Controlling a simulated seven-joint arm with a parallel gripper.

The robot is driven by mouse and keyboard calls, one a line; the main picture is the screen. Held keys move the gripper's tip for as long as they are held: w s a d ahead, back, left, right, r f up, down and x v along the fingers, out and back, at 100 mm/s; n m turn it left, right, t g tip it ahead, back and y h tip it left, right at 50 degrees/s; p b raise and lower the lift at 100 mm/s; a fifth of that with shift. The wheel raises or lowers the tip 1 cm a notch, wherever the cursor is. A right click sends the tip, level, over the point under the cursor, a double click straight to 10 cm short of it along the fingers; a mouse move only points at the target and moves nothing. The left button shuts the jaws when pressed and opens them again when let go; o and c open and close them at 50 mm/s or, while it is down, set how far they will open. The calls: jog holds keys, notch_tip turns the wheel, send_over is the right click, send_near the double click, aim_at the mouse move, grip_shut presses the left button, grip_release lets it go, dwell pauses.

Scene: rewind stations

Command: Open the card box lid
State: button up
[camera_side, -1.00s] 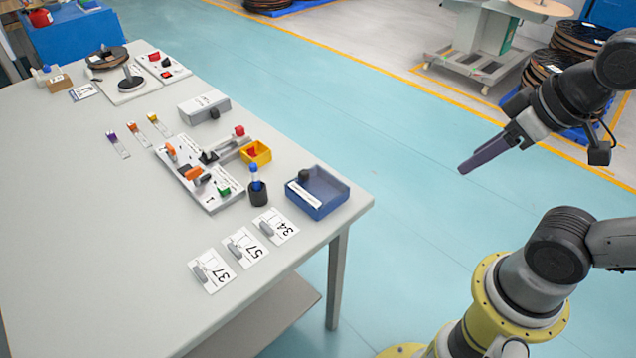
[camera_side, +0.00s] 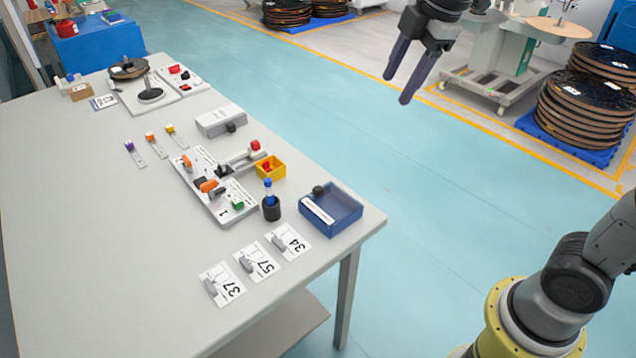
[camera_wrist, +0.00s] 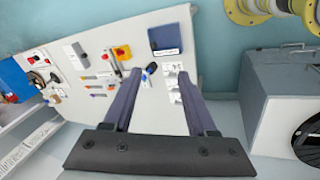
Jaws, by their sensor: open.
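A pale grey box (camera_side: 218,119) with a dark knob or latch stands further back and also looks closed. The labels are too small to read, so I cannot tell which is the card box. My gripper (camera_side: 396,88) is open and empty, high up, apart from both boxes and right of the table in the side view. Its two dark fingers (camera_wrist: 158,74) point toward the table in the wrist view.
Numbered cards with grey clips (camera_side: 256,262) lie near the front edge.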

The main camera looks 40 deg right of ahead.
jog(key=w+a+f+n+g, duration=0.1)
jog(key=w+f+n, duration=0.15)
jog(key=w, duration=0.45)
jog(key=n+g, duration=0.1)
jog(key=g, duration=0.2)
send_over(318, 187)
notch_tip(318, 187, down, 15)
notch_tip(318, 187, down, 13)
jog(key=shift+s+a+f, duration=0.1)
jog(key=shift+f, duration=0.05)
grip_shut()
dwell(0.5)
